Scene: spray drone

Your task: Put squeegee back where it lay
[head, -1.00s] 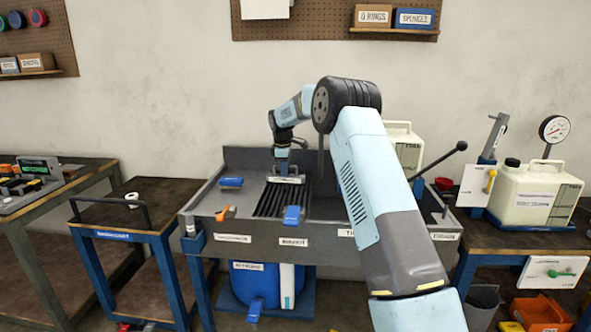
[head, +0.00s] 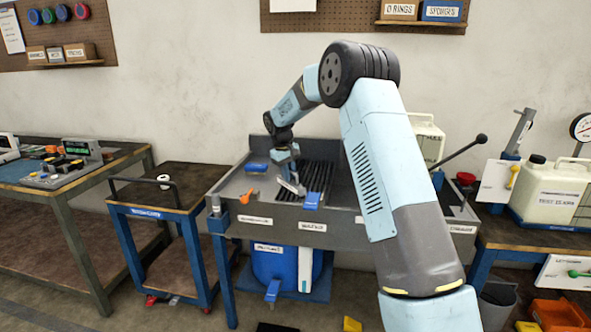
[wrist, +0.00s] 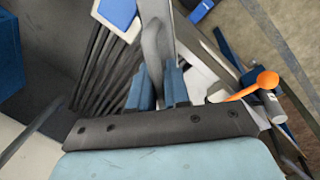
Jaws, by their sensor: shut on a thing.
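In the wrist view, my blue fingers (wrist: 157,90) close around a grey handle-like part (wrist: 154,48). My gripper hides much of the squeegee.
A blue block (head: 256,168) lies to the left in the bench. An orange lever (head: 247,196) and a blue piece (head: 312,200) sit near its front edge. A dark-topped cart (head: 185,190) stands left. A black-knobbed lever (head: 460,152) rises at right.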

